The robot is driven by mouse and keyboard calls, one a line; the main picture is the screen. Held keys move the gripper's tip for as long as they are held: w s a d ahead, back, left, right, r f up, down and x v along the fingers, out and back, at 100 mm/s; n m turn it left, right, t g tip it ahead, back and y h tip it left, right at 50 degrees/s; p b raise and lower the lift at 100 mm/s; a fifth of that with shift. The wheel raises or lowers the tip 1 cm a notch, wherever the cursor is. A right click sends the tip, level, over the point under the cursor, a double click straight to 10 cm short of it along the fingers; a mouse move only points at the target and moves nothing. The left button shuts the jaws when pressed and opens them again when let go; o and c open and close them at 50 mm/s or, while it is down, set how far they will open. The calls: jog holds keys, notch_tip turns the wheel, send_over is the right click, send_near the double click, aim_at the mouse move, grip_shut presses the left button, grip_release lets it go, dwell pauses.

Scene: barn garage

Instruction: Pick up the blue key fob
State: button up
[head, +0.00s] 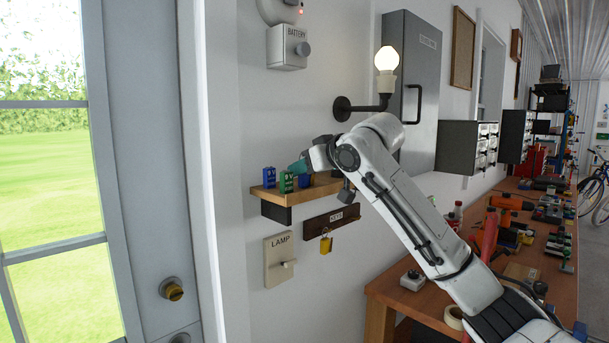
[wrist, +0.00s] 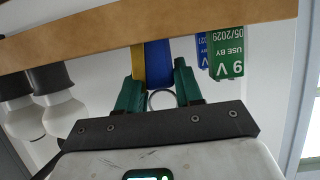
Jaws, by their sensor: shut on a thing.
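In the wrist view the blue key fob (wrist: 158,64) is between the two green fingers of my gripper (wrist: 158,88), with its metal ring (wrist: 161,99) on the gripper side. The gripper is shut on it. In the head view my gripper (head: 302,167) is over the wooden shelf (head: 322,190), and a small blue part of the fob (head: 304,182) shows below it. The fob's far end meets the shelf edge (wrist: 100,38) in the wrist view; I cannot tell whether it still touches the shelf.
A yellow item (wrist: 138,62) is right beside the fob. Blue (head: 269,177) and green (head: 286,181) 9 V batteries stand on the shelf at left. Below are a key rack (head: 331,222) with a yellow tag (head: 326,245) and a lamp switch (head: 279,260). A bulb (head: 386,60) is above.

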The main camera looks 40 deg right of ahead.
jog(key=shift+r+b, duration=0.3)
jog(key=shift+r, duration=0.15)
notch_tip(320, 180, up, 3)
jog(key=shift+s+f+b, duration=0.15)
jog(key=shift+f+b, duration=0.05)
jog(key=shift+b, duration=0.35)
jog(key=s+d+r+b, duration=0.1)
jog(key=s+r, duration=0.3)
jog(key=s, duration=0.3)
jog(key=s+r+b, duration=0.2)
jog(key=s+r, duration=0.3)
jog(key=s, duration=0.1)
jog(key=shift+s+d+r+b, duration=0.25)
jog(key=shift+s+d+b, duration=0.05)
jog(key=shift+s+d, duration=0.1)
jog(key=shift+w, duration=0.1)
